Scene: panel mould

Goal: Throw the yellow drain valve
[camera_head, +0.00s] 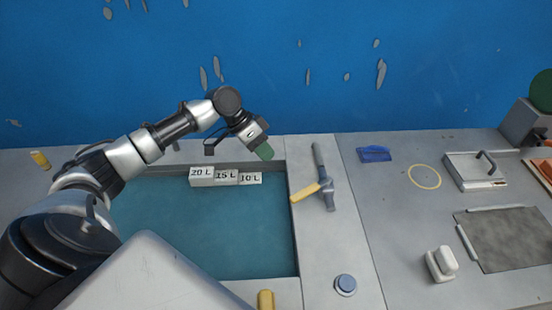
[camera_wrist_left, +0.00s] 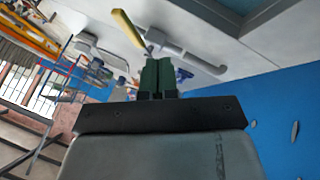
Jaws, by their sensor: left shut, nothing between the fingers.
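The yellow drain valve handle (camera_head: 304,193) sticks out to the left from a grey pipe fitting (camera_head: 320,165) on the light strip right of the basin. It also shows in the left wrist view (camera_wrist_left: 128,28), beyond my fingertips, with the grey pipe (camera_wrist_left: 190,56) beside it. My left gripper (camera_head: 265,152) has green fingertips and hangs near the basin's back right corner, left of the pipe and behind the handle. In the left wrist view its fingers (camera_wrist_left: 157,75) are together and empty, apart from the handle. My right gripper is not in view.
The basin (camera_head: 215,245) holds flat blue-green content. White blocks marked 20 L (camera_head: 201,176), 15 L (camera_head: 226,177) and 10 L (camera_head: 250,178) stand along its back. A blue round knob (camera_head: 345,285) sits in front of the pipe. A blue wall (camera_head: 300,60) rises behind.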

